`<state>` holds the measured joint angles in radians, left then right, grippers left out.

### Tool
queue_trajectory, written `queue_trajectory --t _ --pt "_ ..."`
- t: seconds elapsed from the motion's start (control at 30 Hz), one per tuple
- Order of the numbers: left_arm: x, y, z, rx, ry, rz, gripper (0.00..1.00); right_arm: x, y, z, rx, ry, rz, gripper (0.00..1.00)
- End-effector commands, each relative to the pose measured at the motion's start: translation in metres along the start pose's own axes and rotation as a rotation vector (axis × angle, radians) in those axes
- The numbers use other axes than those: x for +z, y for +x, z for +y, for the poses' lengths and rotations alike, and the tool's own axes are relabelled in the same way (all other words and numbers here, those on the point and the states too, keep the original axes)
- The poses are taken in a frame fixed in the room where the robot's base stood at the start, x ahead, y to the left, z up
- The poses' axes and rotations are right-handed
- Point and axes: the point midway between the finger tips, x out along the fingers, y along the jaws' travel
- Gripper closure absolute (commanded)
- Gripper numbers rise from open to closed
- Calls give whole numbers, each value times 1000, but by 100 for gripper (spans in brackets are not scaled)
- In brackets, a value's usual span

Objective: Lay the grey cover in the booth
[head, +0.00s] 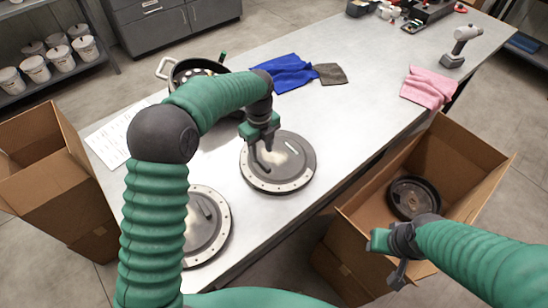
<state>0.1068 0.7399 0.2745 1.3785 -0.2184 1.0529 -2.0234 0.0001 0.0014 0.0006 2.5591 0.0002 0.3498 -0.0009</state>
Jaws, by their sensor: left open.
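A round grey cover (300,160) with a pale rim and a bar handle lies flat on the table. A second similar grey disc (208,235) lies nearer, partly hidden by my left arm. My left gripper (262,148) is open over the far disc, close to its handle; I cannot tell whether it touches. My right gripper (388,258) is at the near side of the right cardboard box; its jaw opening is unclear. I cannot tell which thing is the booth.
The right cardboard box (475,165) holds a dark round part (414,198). Another open box (35,155) stands at left. The table (350,110) carries a pot (185,70), a blue cloth (287,73), a pink cloth (430,87) and a drill (459,48). Its middle is clear.

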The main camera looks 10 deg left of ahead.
Motion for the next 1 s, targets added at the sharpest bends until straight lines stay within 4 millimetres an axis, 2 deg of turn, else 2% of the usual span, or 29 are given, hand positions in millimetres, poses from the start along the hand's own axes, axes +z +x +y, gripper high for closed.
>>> queue_trajectory --t 0.13,0.33,0.43,0.6,0.9,1.0 --pt "1 16 2 1 0 2 58 0 -4 0 0 2 0 62" --pt "9 53 5 -2 -1 7 58 -2 -8 0 0 2 0 62" --pt "11 60 6 -5 -2 7 58 -2 -8 0 0 1 0 62" --pt "8 59 4 -4 -2 3 58 -2 -8 0 0 1 0 62" --pt "5 58 1 -2 -1 1 99 -2 -8 0 0 1 0 62" --pt "7 58 3 -3 -1 2 100 -2 -8 0 0 1 0 62"
